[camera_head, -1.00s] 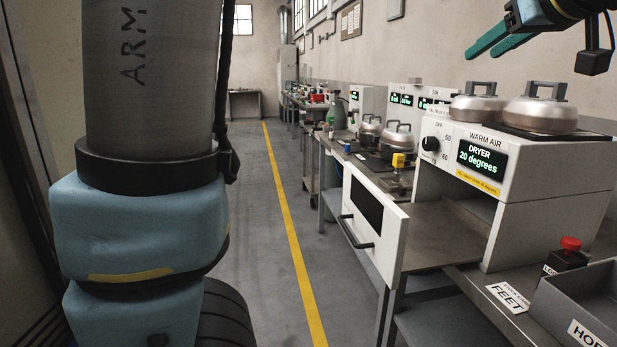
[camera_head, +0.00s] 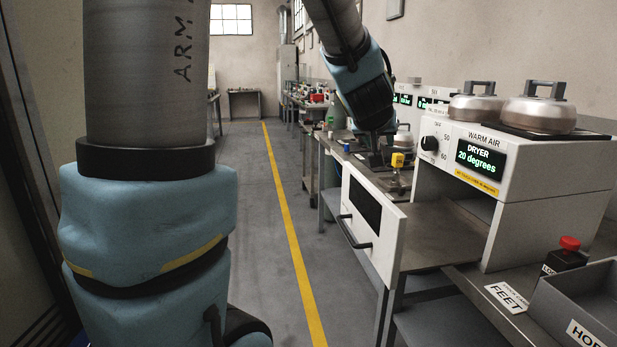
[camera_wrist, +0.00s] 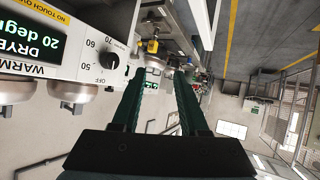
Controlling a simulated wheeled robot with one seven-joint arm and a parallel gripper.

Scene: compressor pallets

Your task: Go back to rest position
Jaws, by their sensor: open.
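My gripper (camera_wrist: 160,95) shows in the wrist view as two green fingers, parallel and apart, with nothing between them. In the head view my arm reaches across the upper middle, and the gripper's fingers cannot be made out there. The wrist view is turned over, with the warm air dryer (camera_wrist: 75,45) at its upper left, close beside the fingers. In the head view the dryer (camera_head: 530,165) stands on the right bench, reading 20 degrees.
The dryer's white door (camera_head: 372,222) hangs open towards the aisle. Two metal pots (camera_head: 540,112) stand on the dryer. A red button (camera_head: 570,243) and a grey bin (camera_head: 585,305) are at lower right. The aisle by the yellow line (camera_head: 290,235) is clear.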

